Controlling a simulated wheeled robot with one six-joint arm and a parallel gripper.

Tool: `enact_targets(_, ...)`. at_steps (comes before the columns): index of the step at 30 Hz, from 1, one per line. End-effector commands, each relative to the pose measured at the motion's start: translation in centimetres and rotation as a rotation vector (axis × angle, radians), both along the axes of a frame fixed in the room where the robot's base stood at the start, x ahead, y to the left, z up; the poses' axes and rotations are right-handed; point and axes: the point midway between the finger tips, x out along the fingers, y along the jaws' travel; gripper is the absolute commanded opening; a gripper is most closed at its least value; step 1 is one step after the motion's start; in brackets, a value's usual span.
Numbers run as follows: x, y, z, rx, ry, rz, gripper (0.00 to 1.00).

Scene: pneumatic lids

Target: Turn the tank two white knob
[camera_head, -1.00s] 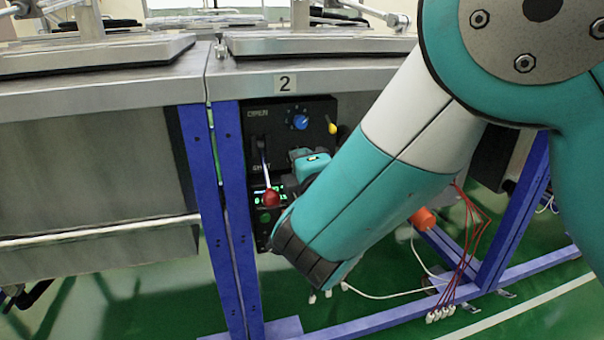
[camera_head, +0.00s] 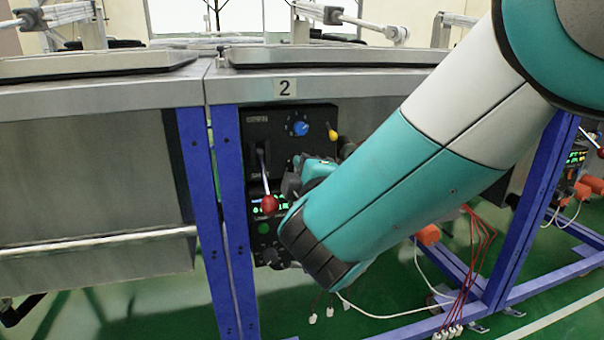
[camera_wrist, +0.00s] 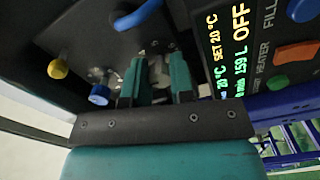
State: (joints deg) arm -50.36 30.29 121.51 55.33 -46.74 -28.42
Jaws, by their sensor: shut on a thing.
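The tank two control panel (camera_head: 285,150) is black and sits below the label "2" (camera_head: 286,88). My gripper (camera_wrist: 160,72) is at the panel, its two teal fingers close to the panel face. In the wrist view they are closed around a small pale grey-white piece (camera_wrist: 157,64), which looks like the white knob; the fingers hide most of it. In the head view my gripper (camera_head: 296,180) is at the panel's right side, beside the red-ended lever, and the knob is hidden there.
A lever with a red ball (camera_head: 270,203) stands out left of my gripper. A blue knob (camera_head: 300,128) and a yellow knob (camera_head: 332,135) are above it. A lit display (camera_wrist: 230,60) is beside the fingers. Blue frame posts (camera_head: 236,230) stand at the left.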

Motion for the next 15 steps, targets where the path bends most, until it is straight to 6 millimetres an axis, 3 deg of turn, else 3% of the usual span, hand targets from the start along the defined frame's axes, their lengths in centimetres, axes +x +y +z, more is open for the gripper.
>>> enact_targets(4, -0.05, -0.03, -0.16, -0.003, 0.004, -0.001, 0.00)
enact_targets(5, -0.05, -0.03, -0.16, -0.004, 0.003, -0.001, 0.25)
enact_targets(8, -0.04, -0.03, -0.15, -0.004, 0.003, 0.000, 0.48)
enact_targets(15, -0.04, 0.01, -0.07, -0.002, 0.001, 0.001, 0.48)
